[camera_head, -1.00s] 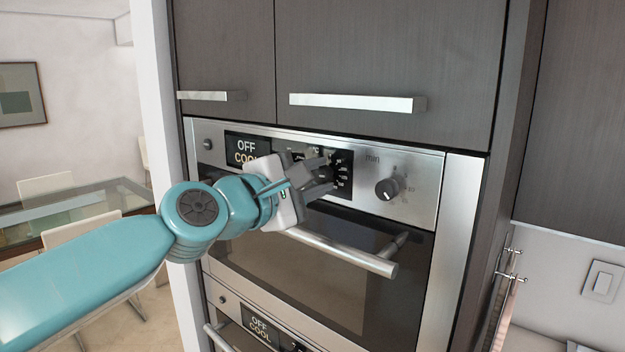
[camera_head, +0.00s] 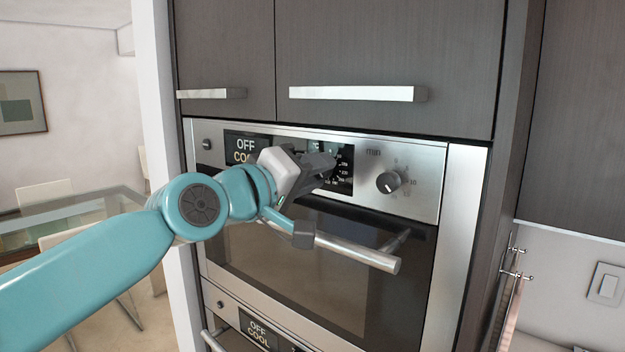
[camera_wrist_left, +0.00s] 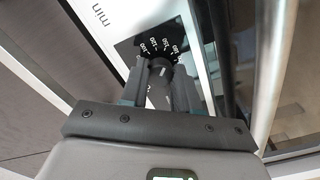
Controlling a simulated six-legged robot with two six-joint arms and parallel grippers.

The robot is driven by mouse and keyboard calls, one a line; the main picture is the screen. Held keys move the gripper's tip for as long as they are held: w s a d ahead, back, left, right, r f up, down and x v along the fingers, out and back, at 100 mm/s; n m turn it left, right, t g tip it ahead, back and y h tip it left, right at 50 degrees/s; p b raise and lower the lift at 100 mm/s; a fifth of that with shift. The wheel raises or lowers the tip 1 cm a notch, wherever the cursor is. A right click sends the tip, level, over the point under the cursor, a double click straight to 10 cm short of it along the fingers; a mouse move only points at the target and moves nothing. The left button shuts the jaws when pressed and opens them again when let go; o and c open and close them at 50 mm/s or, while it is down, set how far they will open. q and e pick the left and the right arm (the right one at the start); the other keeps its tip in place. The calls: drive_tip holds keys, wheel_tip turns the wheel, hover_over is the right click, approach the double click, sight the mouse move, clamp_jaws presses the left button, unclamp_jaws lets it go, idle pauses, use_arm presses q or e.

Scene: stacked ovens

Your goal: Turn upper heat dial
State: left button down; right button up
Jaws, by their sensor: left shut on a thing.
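The upper heat dial (camera_wrist_left: 158,92) is a dark knob on a black panel with printed temperature numbers. In the wrist view it sits between the two fingers of my left gripper (camera_wrist_left: 161,88), which is shut on it. In the head view my left gripper (camera_head: 318,164) is at the upper oven's control panel (camera_head: 425,180), left of the timer dial, and hides the heat dial. Some numbers show just right of the fingers. My right gripper is not in view.
The timer dial (camera_head: 388,182), marked min, is to the right. The upper oven's bar handle (camera_head: 355,252) runs below the gripper, close to the wrist. Dark cabinets with a metal handle (camera_head: 355,94) are above. A second oven's display (camera_head: 255,332) shows below.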

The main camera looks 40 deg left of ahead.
use_arm(q)
drive_tip(key=m+b, duration=0.3)
drive_tip(key=m, duration=0.2)
drive_tip(key=shift+r, duration=0.1)
drive_tip(key=m+b, duration=0.1)
drive_tip(key=m, duration=0.2)
drive_tip(key=shift+r+m+b, duration=0.1)
drive_tip(key=shift+m+b, duration=0.5)
drive_tip(key=shift+m, duration=0.6)
drive_tip(key=shift+a, duration=0.1)
